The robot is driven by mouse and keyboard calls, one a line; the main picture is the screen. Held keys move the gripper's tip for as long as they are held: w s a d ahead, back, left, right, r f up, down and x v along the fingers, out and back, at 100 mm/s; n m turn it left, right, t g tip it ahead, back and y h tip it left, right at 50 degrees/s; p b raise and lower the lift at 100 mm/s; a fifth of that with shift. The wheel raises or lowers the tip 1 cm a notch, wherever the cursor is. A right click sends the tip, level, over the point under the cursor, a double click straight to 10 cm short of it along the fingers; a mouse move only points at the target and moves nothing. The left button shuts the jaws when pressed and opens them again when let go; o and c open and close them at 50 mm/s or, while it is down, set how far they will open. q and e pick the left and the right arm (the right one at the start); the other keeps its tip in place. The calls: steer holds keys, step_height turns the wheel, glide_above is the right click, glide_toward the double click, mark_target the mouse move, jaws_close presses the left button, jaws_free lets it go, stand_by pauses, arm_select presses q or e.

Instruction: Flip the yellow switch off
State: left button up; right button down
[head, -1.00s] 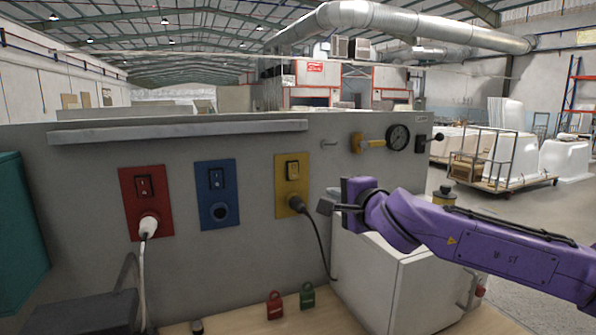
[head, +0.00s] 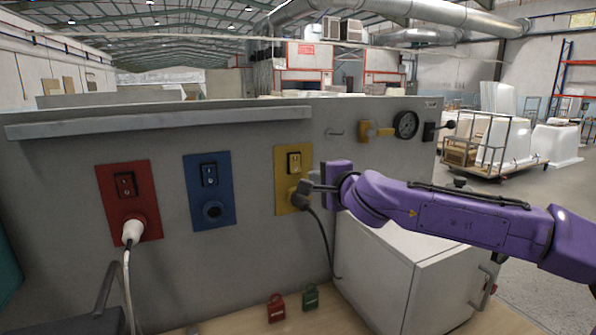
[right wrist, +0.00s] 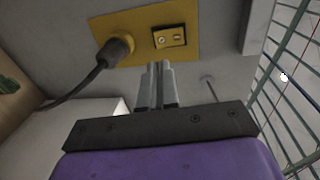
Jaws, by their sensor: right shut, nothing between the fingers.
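The yellow switch plate (head: 281,178) is on the grey panel, right of the blue and red plates. In the right wrist view the rocker (right wrist: 169,37) and plug (right wrist: 115,50) show on the yellow plate (right wrist: 145,20). My right gripper (head: 308,186) is shut and empty, its fingertips (right wrist: 160,66) close to the plate just beside the rocker. I cannot tell whether they touch it. My left gripper is not in view.
The blue plate (head: 198,193) and the red plate with a white plug (head: 131,232) are to the left. A white cabinet (head: 385,270) stands below my right arm. Red (head: 276,310) and green (head: 311,297) padlocks are on the bench.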

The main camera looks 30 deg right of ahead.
mark_target(295, 169)
steer(key=w+b, duration=0.3)
steer(key=w, duration=0.1)
steer(key=shift+w+a+f, duration=0.1)
steer(key=shift+a+f, duration=0.05)
steer(key=shift+f, duration=0.2)
steer(key=w+p, duration=0.1)
steer(key=w, duration=0.3)
steer(key=shift+w+p, duration=0.2)
steer(key=shift+p, duration=0.1)
steer(key=shift+w+d+f, duration=0.15)
steer(key=shift+w+d, duration=0.05)
steer(key=shift+w, duration=0.15)
steer(key=shift+s, duration=0.1)
steer(key=shift+s, duration=0.1)
